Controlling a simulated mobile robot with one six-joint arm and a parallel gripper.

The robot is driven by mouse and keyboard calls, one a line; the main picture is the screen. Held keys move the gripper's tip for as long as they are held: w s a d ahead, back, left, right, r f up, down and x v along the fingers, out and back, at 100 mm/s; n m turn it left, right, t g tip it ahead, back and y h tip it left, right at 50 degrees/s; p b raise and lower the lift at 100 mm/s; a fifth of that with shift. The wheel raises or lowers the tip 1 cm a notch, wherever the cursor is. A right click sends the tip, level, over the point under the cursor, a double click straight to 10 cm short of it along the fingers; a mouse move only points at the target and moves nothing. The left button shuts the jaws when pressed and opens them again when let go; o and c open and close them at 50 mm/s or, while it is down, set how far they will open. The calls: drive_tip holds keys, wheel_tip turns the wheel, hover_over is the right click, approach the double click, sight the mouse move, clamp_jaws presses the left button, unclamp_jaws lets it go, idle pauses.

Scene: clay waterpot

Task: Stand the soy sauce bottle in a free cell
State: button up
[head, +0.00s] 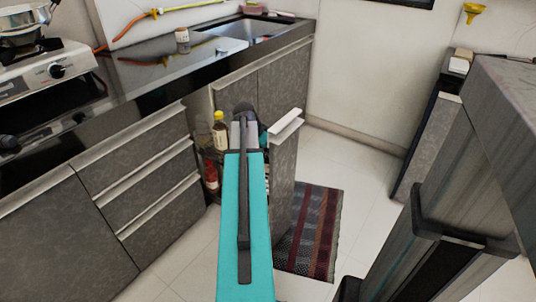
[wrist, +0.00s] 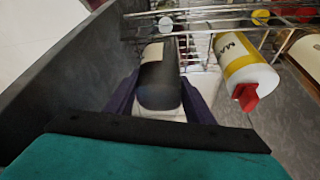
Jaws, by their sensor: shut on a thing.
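The soy sauce bottle (wrist: 160,78) is dark with a pale label and lies between the fingers of my gripper (wrist: 160,92) in the wrist view. My gripper is shut on it. In the head view my gripper (head: 243,128) reaches into the open pull-out cabinet, and a dark rounded end shows at its tip. A chrome wire rack (wrist: 205,18) with cells lies beyond the bottle in the wrist view. I cannot tell whether the bottle's far end touches the rack or is inside a cell.
A white bottle with a yellow label and red cap (wrist: 240,72) is right of the held bottle. A yellow-capped bottle (head: 220,130) and a red bottle (head: 210,174) stand left of my gripper. The cabinet's front panel (head: 284,165) is close on the right. A striped mat (head: 318,225) lies on the floor.

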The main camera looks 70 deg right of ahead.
idle(0.3)
drive_tip(key=o, duration=1.7)
drive_tip(key=shift+f, duration=0.1)
drive_tip(key=shift+c, duration=0.2)
drive_tip(key=p+v, duration=0.3)
drive_tip(key=v, duration=0.9)
drive_tip(key=shift+w, duration=0.15)
